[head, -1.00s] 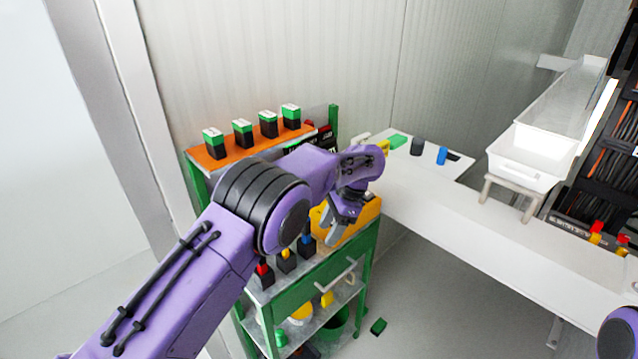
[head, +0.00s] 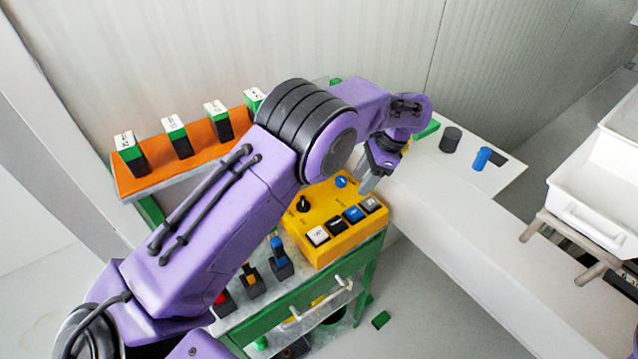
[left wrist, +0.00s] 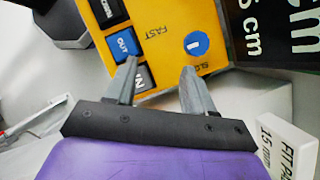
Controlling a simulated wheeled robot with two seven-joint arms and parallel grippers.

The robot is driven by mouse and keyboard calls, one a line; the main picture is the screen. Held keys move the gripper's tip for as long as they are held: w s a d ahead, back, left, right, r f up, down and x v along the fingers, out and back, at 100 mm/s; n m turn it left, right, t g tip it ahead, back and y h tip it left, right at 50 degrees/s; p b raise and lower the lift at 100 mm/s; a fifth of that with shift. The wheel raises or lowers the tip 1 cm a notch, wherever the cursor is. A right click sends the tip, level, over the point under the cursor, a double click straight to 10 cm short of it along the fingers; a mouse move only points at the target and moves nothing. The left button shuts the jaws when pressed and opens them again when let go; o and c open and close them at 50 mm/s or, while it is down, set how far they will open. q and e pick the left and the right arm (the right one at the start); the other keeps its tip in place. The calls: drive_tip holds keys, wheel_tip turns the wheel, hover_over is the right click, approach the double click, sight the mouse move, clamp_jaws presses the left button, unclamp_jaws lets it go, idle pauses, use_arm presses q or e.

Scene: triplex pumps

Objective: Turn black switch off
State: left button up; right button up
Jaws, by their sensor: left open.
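A black rotary switch (head: 303,203) stands on the left part of the sloped top of a yellow control box (head: 328,252), with "ON" and "OFF" style lettering too small to read surely. The box also carries a blue knob (head: 341,182) and a row of square buttons along its front. My left gripper (head: 372,180) is open and empty above the box's right side, right of the black switch. In the left wrist view the open fingers (left wrist: 160,72) point at the yellow face near the blue knob (left wrist: 197,44) and the blue "OUT" button (left wrist: 124,45). The black switch is not discernible there.
The box sits on a green cart (head: 268,318). Red, yellow and blue-topped black pieces stand beside it. Green-and-black blocks line an orange shelf (head: 190,165) behind. A white table (head: 450,215) with a dark cylinder (head: 450,139) and blue cylinder (head: 481,158) is to the right.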

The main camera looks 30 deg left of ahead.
use_arm(q)
drive_tip(key=p, duration=0.3)
approach(304, 201)
drive_tip(key=s+f, duration=0.2)
drive_tip(key=shift+a+f+p, duration=0.25)
drive_tip(key=shift+a, duration=0.2)
drive_tip(key=shift+a+f+p, duration=0.2)
drive_tip(key=shift+a, duration=0.3)
drive_tip(key=f, duration=0.3)
drive_tip(key=a+f+p, duration=0.1)
drive_tip(key=shift+w+f, duration=0.35)
drive_tip(key=shift+s, duration=0.55)
drive_tip(key=shift+w+f, duration=0.1)
drive_tip(key=shift+w, duration=0.1)
drive_tip(key=c, duration=0.8)
use_arm(e)
drive_tip(key=r, duration=0.1)
drive_tip(key=s+r, duration=0.1)
drive_tip(key=r, duration=0.1)
drive_tip(key=s+r, duration=0.1)
drive_tip(key=r, duration=0.1)
drive_tip(key=shift+a+r, duration=0.1)
drive_tip(key=shift+r, duration=0.15)
